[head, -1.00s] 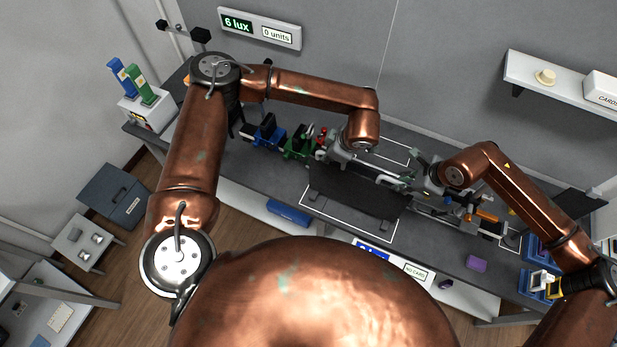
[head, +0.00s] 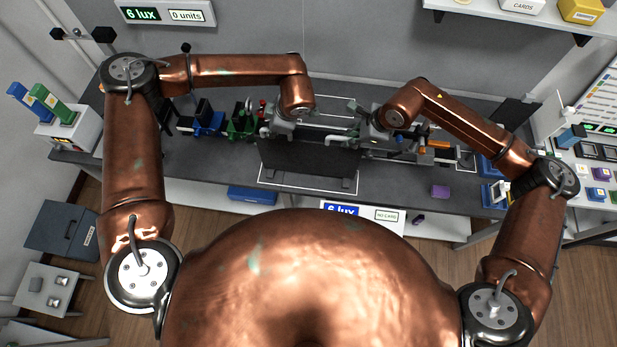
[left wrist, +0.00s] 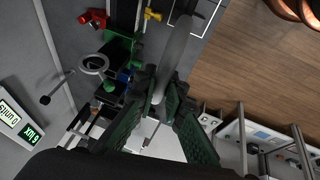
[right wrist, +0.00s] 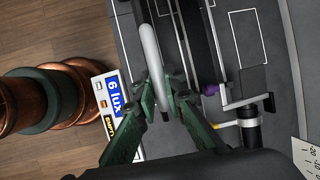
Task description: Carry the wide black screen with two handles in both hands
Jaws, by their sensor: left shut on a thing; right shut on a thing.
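The wide black screen (head: 305,160) stands upright over a white outline on the grey bench in the head view. Its grey right handle (head: 340,140) shows there. My left gripper (head: 281,130) is at the screen's left end. In the left wrist view its fingers (left wrist: 160,92) are closed around the grey handle bar (left wrist: 173,55). My right gripper (head: 358,138) is at the right end. In the right wrist view its fingers (right wrist: 163,98) are closed around the pale handle bar (right wrist: 150,45). I cannot tell whether the screen's feet touch the bench.
Blue (head: 207,120) and green (head: 241,124) devices stand left of the screen. An orange-marked rail device (head: 425,148) lies to the right, near a purple block (head: 440,191). A grey wall is behind. A lux display (head: 342,209) is below the front edge.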

